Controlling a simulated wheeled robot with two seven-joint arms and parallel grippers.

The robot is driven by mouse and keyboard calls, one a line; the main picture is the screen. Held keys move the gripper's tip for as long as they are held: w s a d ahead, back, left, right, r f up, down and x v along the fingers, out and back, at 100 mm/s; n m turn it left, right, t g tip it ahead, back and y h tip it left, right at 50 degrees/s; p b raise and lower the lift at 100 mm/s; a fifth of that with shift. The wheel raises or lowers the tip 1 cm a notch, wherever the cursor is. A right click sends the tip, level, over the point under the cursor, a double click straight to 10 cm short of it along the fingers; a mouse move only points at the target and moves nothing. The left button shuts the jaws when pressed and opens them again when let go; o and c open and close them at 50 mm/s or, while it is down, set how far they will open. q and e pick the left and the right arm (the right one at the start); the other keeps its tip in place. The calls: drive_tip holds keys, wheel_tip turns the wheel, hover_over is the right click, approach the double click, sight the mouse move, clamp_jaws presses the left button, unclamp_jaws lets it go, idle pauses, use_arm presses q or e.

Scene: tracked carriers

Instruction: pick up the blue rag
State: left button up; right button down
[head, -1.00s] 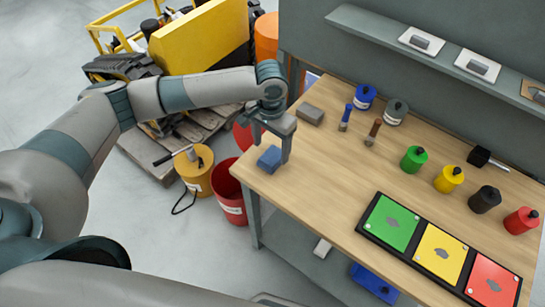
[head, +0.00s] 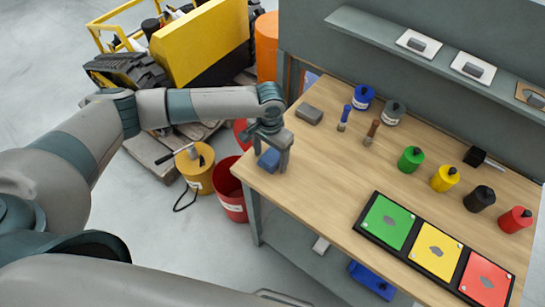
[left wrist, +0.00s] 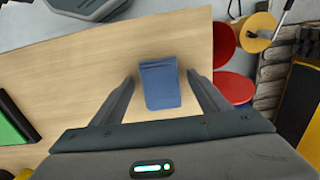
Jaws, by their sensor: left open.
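The blue rag (head: 269,159) is a small folded block on the near left corner of the wooden bench. In the left wrist view the rag (left wrist: 160,84) lies between the two fingers, toward their tips. My left gripper (head: 271,162) is open and straddles the rag from above, with one finger on each side. In the left wrist view the open fingers (left wrist: 163,85) show clear gaps to the rag. In the head view the gripper hides part of the rag. My right gripper is not in view.
The bench (head: 315,175) also holds a grey block (head: 309,114), two brushes, several coloured canisters and a tray (head: 437,252) with green, yellow and red panels. A red bucket (head: 231,190) stands on the floor by the corner. Bare wood surrounds the rag on the bench side.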

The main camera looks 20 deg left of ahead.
sight(271, 157)
use_arm(q)
drive_tip(key=shift+c, duration=0.6)
drive_tip(key=c, duration=1)
drive_tip(key=shift+r, duration=0.2)
drive_tip(key=shift+r+b, duration=0.45)
drive_tip(key=shift+r, duration=0.15)
wheel_tip(271, 157, up, 2)
drive_tip(key=shift+r+b, duration=0.2)
drive_tip(key=shift+b, duration=0.3)
drive_tip(key=shift+w+d+r+b, duration=0.75)
drive_tip(key=shift+w+d+r, duration=0.45)
drive_tip(key=shift+w, duration=0.4)
drive_tip(key=shift+w+d+r+b, duration=0.7)
drive_tip(key=shift+w+d+r, duration=0.4)
drive_tip(key=shift+w, duration=0.5)
drive_tip(key=shift+w+d+r+b, duration=0.75)
drive_tip(key=shift+w+d+r, duration=0.45)
drive_tip(key=shift+w, duration=0.4)
drive_tip(key=shift+a, duration=0.1)
